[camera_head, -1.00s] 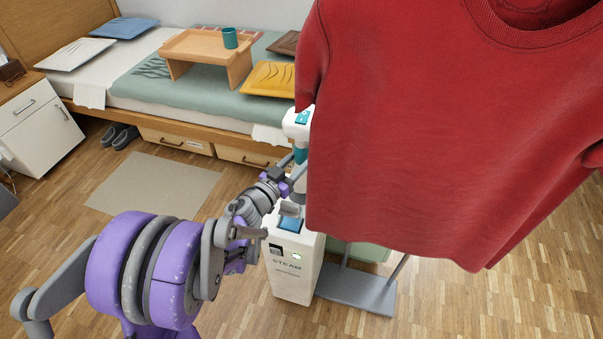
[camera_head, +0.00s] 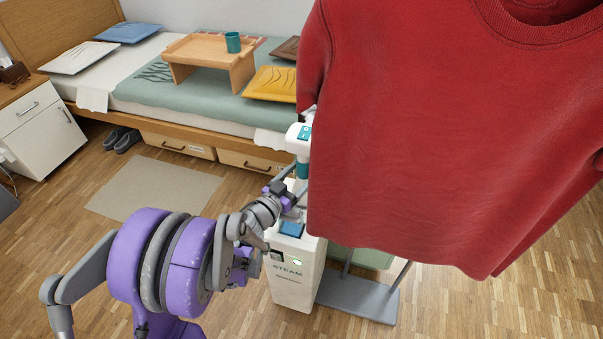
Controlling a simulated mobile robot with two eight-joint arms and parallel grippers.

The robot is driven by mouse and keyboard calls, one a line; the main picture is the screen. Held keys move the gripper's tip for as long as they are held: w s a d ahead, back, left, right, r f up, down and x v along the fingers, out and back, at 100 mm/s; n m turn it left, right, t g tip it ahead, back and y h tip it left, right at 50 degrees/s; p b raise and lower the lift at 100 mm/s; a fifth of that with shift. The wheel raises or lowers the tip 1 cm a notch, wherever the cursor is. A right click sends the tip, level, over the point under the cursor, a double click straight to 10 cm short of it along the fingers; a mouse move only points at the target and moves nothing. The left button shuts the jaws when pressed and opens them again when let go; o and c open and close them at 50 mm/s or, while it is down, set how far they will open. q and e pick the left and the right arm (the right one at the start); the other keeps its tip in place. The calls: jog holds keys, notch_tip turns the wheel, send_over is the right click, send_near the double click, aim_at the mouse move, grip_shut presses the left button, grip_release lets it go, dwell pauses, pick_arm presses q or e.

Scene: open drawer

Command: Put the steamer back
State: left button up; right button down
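The steamer head (camera_head: 300,137), white with a teal grip, is upright above the white steamer base (camera_head: 292,275) marked STEAM. The red shirt (camera_head: 440,150) hides part of the head's right side. My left gripper (camera_head: 291,178) is at the lower part of the teal grip and appears shut on it. The fingertips are small and partly hidden. I cannot tell whether the head's lower end touches the base or its holder. My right gripper is not in view.
The shirt hangs close on the right, above a grey stand foot (camera_head: 358,298). A bed (camera_head: 195,100) with a wooden tray table (camera_head: 205,52) and a teal mug (camera_head: 233,42) stands behind. Floor (camera_head: 60,225) is clear at the left; a rug (camera_head: 155,188) lies before the bed.

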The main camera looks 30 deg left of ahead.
pick_arm(q)
jog(key=shift+r, duration=0.25)
jog(key=s+a+r+n+g+y+p, duration=0.1)
jog(key=s+r+n+y, duration=0.1)
jog(key=s, duration=0.3)
jog(key=s+a+r+n+y, duration=0.1)
jog(key=s+y, duration=0.2)
jog(key=s, duration=0.3)
jog(key=s+d+f+m+g+h, duration=0.1)
jog(key=s+d+f+g+h, duration=0.1)
jog(key=s+d+f+g, duration=0.2)
jog(key=s+d+f+m+g+h, duration=0.1)
jog(key=s+d+f+g, duration=0.3)
jog(key=s+d+g, duration=0.4)
jog(key=s+d, duration=0.4)
jog(key=s, duration=0.2)
jog(key=shift+s+d+f+g+h, duration=0.25)
jog(key=shift+f+g+h, duration=0.05)
jog(key=shift+f+h, duration=0.1)
